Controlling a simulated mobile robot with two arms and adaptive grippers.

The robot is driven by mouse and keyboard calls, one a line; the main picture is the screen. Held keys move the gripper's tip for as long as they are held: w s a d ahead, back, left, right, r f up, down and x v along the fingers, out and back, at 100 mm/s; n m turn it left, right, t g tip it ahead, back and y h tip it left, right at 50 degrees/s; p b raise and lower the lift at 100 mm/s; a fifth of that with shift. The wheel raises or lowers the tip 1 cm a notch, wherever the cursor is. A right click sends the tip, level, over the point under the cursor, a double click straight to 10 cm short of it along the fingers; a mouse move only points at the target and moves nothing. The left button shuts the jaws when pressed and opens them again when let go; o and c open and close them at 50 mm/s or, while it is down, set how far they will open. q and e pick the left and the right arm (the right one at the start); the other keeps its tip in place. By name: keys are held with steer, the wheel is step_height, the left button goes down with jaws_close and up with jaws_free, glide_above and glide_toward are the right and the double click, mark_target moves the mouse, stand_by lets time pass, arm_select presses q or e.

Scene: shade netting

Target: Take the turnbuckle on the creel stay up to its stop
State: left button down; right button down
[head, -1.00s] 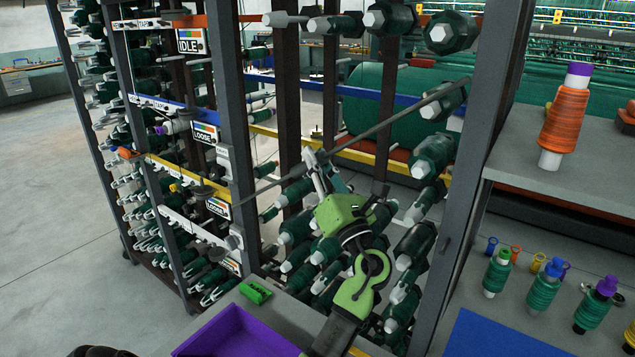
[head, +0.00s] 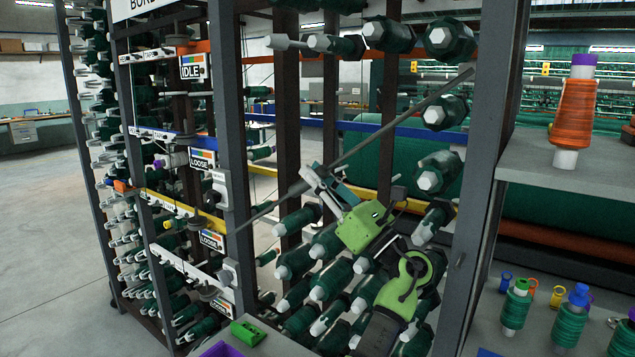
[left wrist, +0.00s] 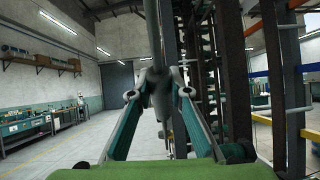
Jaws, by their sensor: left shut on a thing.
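The creel stay (head: 400,117) is a thin grey rod that slants across the creel bay, low at left and high at right. The turnbuckle (head: 297,188) is a thicker grey piece on the stay's lower part. My left gripper (head: 311,180) reaches up to it from the lower right and is shut on it. In the left wrist view, the turnbuckle (left wrist: 160,92) sits between the two fingertips (left wrist: 160,93), with the rod running up past it. The fingers partly hide it, and its thread and stop cannot be made out. My right gripper is not in view.
Dark creel posts (head: 229,130) stand left of the gripper, and another post (head: 484,170) stands to its right. Green bobbins (head: 327,243) crowd behind and below my arm. A shelf (head: 535,175) with an orange cone (head: 575,115) is at right. Open floor (head: 60,250) lies at left.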

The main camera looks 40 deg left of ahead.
arm_select(q)
steer(key=c, duration=1.9)
jaws_free()
steer(key=v, duration=1.2)
